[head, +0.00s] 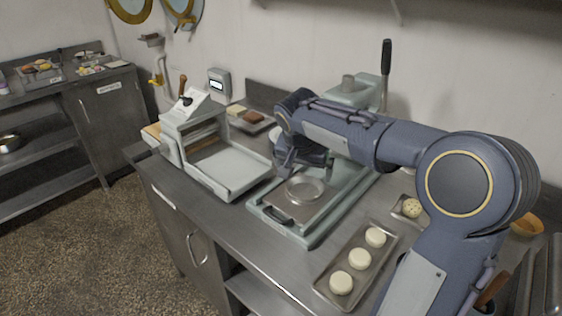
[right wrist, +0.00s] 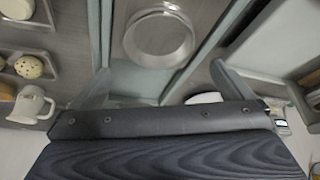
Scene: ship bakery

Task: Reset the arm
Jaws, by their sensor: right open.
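My right arm (head: 400,145) comes in from the right of the head view and reaches left across the steel counter. Its gripper (head: 288,172) points down over the green press with a lever, near the round metal dish (head: 306,187) on the press plate. In the right wrist view the two fingers of the gripper (right wrist: 162,86) stand wide apart with nothing between them. The dish (right wrist: 160,38) lies beyond the fingertips there, apart from them. My left gripper is not in view. The arm hides part of the press.
The press base (head: 300,236) stands mid-counter, its lever (head: 386,60) upright behind. A pale green machine with a flat tray (head: 235,172) stands to its left. A tray (head: 326,287) with three white rounds lies in front. A white mug (right wrist: 32,105) shows in the wrist view.

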